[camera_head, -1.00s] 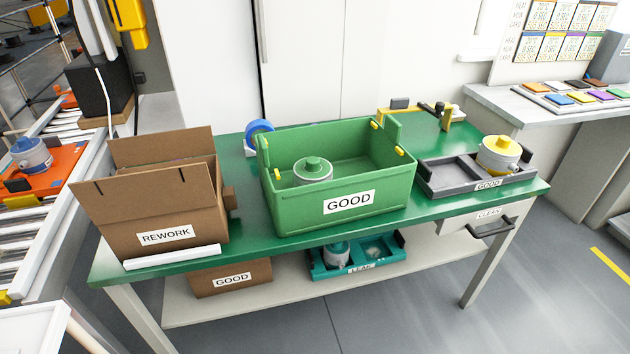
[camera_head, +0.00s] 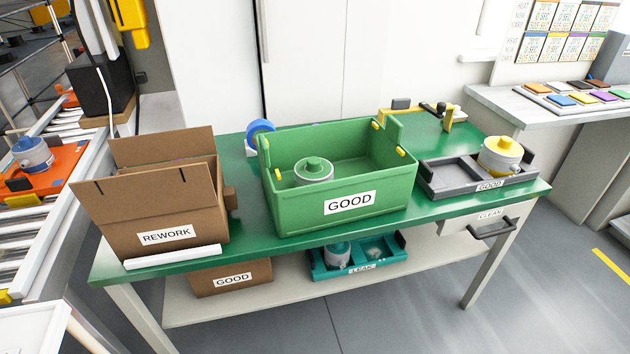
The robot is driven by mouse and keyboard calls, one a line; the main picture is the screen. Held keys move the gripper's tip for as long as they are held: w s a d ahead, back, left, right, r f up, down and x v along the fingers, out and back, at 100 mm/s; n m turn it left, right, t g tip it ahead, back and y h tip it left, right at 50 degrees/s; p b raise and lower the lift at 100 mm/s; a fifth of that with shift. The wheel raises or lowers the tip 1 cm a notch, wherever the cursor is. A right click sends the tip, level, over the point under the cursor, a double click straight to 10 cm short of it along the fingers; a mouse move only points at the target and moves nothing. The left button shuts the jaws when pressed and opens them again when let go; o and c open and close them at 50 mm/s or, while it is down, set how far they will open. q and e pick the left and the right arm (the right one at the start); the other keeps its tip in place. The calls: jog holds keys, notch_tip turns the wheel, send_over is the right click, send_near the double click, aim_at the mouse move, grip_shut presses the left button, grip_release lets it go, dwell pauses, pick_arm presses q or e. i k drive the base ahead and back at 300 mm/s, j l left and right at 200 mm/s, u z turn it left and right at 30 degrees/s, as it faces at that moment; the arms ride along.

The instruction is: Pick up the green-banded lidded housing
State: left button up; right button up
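The green-banded lidded housing (camera_head: 314,171) sits inside the green crate (camera_head: 300,209) labelled GOOD, toward its left end. Its round green top and grey body show above the crate's front wall, and its lower part is hidden by that wall. The crate stands on the green table top (camera_head: 255,236), near its middle. Neither of my grippers is in the head view.
A cardboard REWORK box (camera_head: 140,216) stands left of the crate. A grey tray (camera_head: 448,189) with a yellow-topped housing (camera_head: 499,155) is at the right. A teal LEAK tray (camera_head: 328,272) and another cardboard box (camera_head: 255,275) are on the shelf below.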

aim_at(310, 171)
jog(key=i+l+u, duration=0.15)
jog(key=l, duration=0.7)
jog(key=i+l+u, duration=0.2)
jog(key=l, duration=0.65)
jog(key=i+l+u, duration=0.15)
jog(key=l, duration=0.75)
jog(key=i+l+u, duration=0.15)
jog(key=l, duration=0.75)
jog(key=j, duration=0.7)
jog(key=i+l, duration=0.1)
jog(key=i, duration=0.15)
